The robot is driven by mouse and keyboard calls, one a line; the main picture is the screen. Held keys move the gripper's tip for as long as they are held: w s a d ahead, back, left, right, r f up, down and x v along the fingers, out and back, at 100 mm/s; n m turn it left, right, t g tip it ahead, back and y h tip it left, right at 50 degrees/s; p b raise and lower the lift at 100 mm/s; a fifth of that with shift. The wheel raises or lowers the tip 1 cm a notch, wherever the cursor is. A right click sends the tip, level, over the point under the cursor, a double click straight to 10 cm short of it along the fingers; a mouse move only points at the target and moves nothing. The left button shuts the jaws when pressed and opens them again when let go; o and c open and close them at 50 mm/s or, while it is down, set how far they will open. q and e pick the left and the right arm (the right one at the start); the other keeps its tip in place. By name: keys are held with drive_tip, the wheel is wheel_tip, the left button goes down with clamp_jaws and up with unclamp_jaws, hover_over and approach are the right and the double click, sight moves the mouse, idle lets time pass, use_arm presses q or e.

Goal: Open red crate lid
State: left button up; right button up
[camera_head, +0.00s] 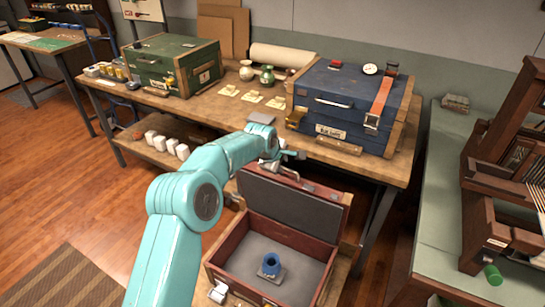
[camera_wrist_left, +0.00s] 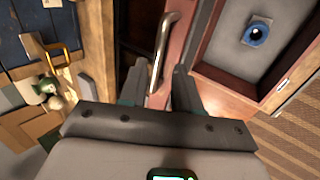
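The red crate (camera_head: 225,282) stands low in front of the workbench. Its lid (camera_head: 295,203) is raised at the back, with a grey lining facing the crate's inside. A blue ring-shaped piece (camera_head: 271,262) on a small grey base sits on the crate's grey floor; it also shows in the left wrist view (camera_wrist_left: 257,33). My left gripper (camera_head: 283,158) is at the top of the raised lid. In the left wrist view the gripper (camera_wrist_left: 158,88) has its fingers apart, with the lid's metal handle (camera_wrist_left: 167,50) between them. I cannot tell whether a finger touches it. My right gripper is out of view.
The wooden workbench (camera_head: 225,108) behind the lid holds a blue crate (camera_head: 345,85) and a green crate (camera_head: 172,62). Small vases and paper tags lie between them. A green table (camera_head: 440,200) with a wooden loom stands on the right. Wooden floor is free at left.

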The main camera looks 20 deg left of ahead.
use_arm(q)
drive_tip(key=b+v, duration=0.1)
drive_tip(key=v, duration=0.8)
drive_tip(key=shift+r, duration=0.2)
drive_tip(key=shift+s, duration=0.15)
